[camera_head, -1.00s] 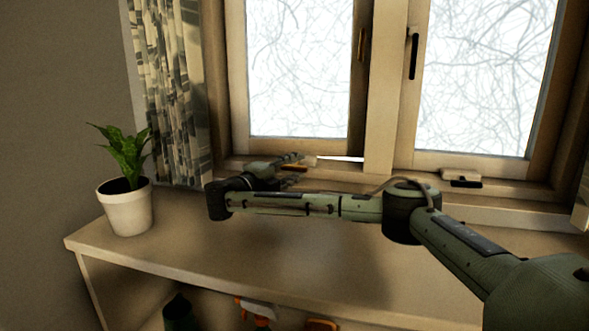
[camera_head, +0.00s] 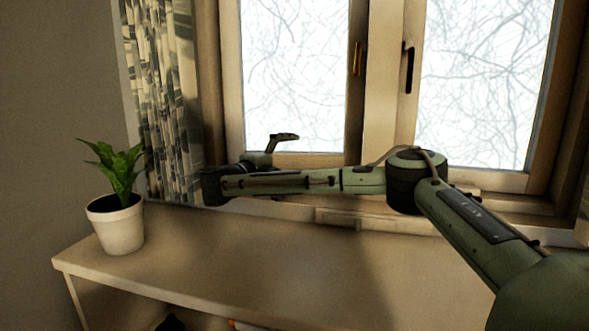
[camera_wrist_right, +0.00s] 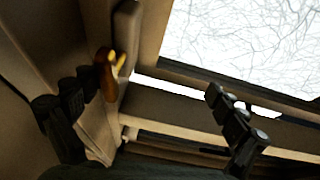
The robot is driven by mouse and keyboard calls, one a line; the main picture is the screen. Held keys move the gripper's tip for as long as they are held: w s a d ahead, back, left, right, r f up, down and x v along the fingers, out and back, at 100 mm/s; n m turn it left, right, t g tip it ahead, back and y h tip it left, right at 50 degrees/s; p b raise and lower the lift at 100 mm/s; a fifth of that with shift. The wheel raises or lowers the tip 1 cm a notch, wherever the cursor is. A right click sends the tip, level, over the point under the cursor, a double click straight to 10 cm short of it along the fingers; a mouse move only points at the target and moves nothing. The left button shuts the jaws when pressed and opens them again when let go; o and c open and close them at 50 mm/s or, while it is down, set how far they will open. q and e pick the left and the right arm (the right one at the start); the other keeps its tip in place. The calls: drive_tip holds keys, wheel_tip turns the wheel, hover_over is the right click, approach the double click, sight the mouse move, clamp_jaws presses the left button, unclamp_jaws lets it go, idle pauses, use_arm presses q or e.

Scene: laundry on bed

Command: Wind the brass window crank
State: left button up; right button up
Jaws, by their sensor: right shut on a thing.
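In the right wrist view, the brass window crank (camera_wrist_right: 107,74), brown with a bright yellow part, lies against the inner side of one dark finger. My right gripper (camera_wrist_right: 155,108) has its fingers well apart in that view, one at the left and one at the right. In the head view, my right gripper (camera_head: 284,138) is small and dark in front of the lower part of the left window pane, and the crank cannot be made out there. My left gripper is out of view.
A potted plant (camera_head: 116,222) stands at the left end of the wooden counter (camera_head: 270,255). A patterned curtain (camera_head: 165,110) hangs beside the window. A brass-coloured handle (camera_head: 358,58) and a black handle (camera_head: 408,68) are on the window frames. The counter's middle is clear.

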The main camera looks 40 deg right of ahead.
drive_tip(key=shift+s+a+r, duration=0.1)
drive_tip(key=shift+a+r, duration=0.2)
drive_tip(key=shift+r, duration=0.25)
drive_tip(key=shift+a+r, duration=0.25)
drive_tip(key=shift+r, duration=0.25)
drive_tip(key=shift+c, duration=0.7)
drive_tip(key=shift+a+f+t, duration=0.15)
drive_tip(key=shift+a+t, duration=0.15)
drive_tip(key=shift+a, duration=0.25)
drive_tip(key=shift+c, duration=0.7)
drive_tip(key=shift+s+a, duration=0.45)
drive_tip(key=shift+a, duration=0.2)
drive_tip(key=shift+s+a, duration=0.1)
drive_tip(key=shift+a, duration=0.4)
drive_tip(key=shift+c, duration=0.5)
drive_tip(key=shift+s+a+r, duration=0.3)
drive_tip(key=shift+s+a, duration=0.05)
drive_tip(key=shift+a, duration=0.2)
drive_tip(key=shift+s+a+r, duration=0.3)
drive_tip(key=shift+s+a, duration=0.05)
drive_tip(key=shift+a, duration=0.2)
drive_tip(key=c, duration=0.6)
drive_tip(key=shift+s+a+f, duration=0.25)
drive_tip(key=shift+a+f, duration=0.05)
drive_tip(key=shift+a, duration=0.35)
drive_tip(key=shift+s+a+f, duration=0.25)
drive_tip(key=shift+a+f, duration=0.05)
drive_tip(key=shift+a, duration=0.3)
